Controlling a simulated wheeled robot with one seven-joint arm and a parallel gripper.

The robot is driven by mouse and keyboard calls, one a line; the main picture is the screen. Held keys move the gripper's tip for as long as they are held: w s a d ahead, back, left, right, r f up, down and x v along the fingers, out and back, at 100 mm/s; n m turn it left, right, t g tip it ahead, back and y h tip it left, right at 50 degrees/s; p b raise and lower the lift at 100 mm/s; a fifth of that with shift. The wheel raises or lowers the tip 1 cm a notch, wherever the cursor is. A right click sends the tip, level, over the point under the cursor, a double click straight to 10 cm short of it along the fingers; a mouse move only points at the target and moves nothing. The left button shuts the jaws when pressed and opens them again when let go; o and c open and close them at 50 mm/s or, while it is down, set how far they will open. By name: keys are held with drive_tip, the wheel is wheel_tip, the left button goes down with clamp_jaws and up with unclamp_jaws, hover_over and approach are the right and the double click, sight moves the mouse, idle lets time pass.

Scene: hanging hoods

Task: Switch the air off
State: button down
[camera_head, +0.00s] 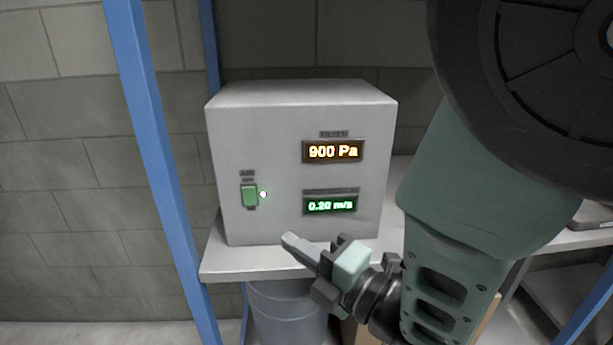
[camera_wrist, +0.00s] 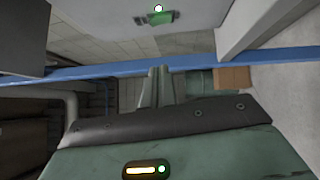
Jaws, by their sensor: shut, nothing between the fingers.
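A grey control box (camera_head: 280,110) stands on a shelf in the head view. On the left of its front is a green rocker switch (camera_head: 249,195) under a small "AIR" label, with a lit white lamp (camera_head: 263,194) beside it. The switch also shows at the top of the wrist view (camera_wrist: 160,17), with the white lamp (camera_wrist: 158,8) above it. My gripper (camera_head: 290,240) is shut and empty. Its fingertips are in front of the box's lower edge, below and right of the switch, apart from it. The shut fingers also show in the wrist view (camera_wrist: 157,75).
The box has an amber display (camera_head: 333,151) reading 900 Pa and a green display (camera_head: 331,205) reading 0.20 m/s. A blue post (camera_head: 155,140) rises left of the box. A grey bin (camera_head: 287,310) stands under the shelf (camera_head: 225,264).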

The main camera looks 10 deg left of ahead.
drive_tip(key=p, duration=0.3)
approach(243, 192)
drive_tip(key=a, duration=0.5)
drive_tip(key=w, duration=0.3)
drive_tip(key=shift+r+p, duration=0.15)
drive_tip(key=shift+p, duration=0.2)
drive_tip(key=shift+w+a+b, duration=0.1)
drive_tip(key=shift+w+b, duration=0.1)
drive_tip(key=shift+b, duration=0.25)
drive_tip(key=shift+r, duration=0.1)
